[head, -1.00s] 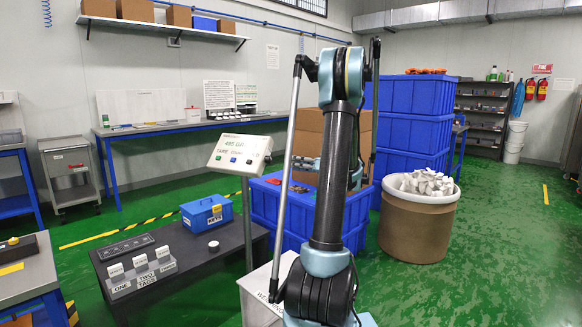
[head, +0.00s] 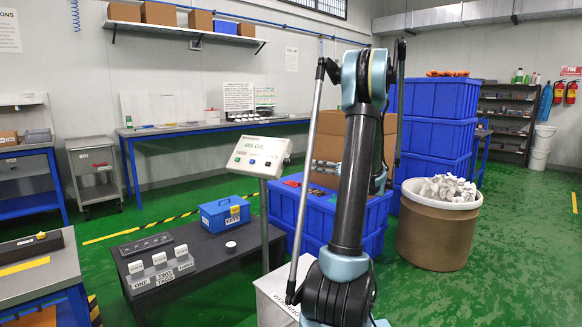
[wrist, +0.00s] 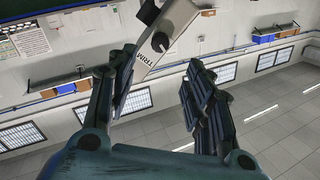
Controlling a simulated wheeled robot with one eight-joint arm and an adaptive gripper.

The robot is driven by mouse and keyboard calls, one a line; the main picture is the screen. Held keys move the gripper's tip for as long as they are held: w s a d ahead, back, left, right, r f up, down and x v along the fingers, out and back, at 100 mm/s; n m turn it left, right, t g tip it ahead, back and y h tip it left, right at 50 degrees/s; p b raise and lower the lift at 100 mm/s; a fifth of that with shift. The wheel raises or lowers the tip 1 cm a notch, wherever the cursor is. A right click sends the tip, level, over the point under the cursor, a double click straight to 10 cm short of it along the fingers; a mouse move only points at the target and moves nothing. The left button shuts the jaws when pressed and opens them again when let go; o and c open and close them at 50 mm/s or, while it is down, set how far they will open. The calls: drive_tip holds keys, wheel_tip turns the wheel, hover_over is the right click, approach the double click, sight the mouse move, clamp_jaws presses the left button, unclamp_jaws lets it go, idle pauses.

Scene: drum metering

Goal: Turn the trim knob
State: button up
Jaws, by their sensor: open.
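The trim knob (wrist: 160,42) is a small black knob on the pale face of a box, beside the printed word TRIM, in the upper middle of the wrist view. The box is the weighing display (head: 262,157) on a grey post in the head view, with a green readout and small coloured buttons. My gripper (wrist: 160,62) is open, with one dark finger on each side of the picture. The knob shows between and beyond the fingertips, apart from them. The left finger overlaps the box's edge. In the head view my arm hides most of my gripper.
A dark bench (head: 200,262) in front of the display holds a blue box (head: 225,214) and small labelled holders (head: 160,272). Blue crates (head: 436,135) and a drum of white pieces (head: 437,235) stand to the right. Green floor (head: 530,230) is clear at the far right.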

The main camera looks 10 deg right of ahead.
sight(290, 163)
drive_tip(key=x, duration=1.3)
drive_tip(key=shift+w+a, duration=0.2)
drive_tip(key=shift+c, duration=0.4)
drive_tip(key=c, duration=1)
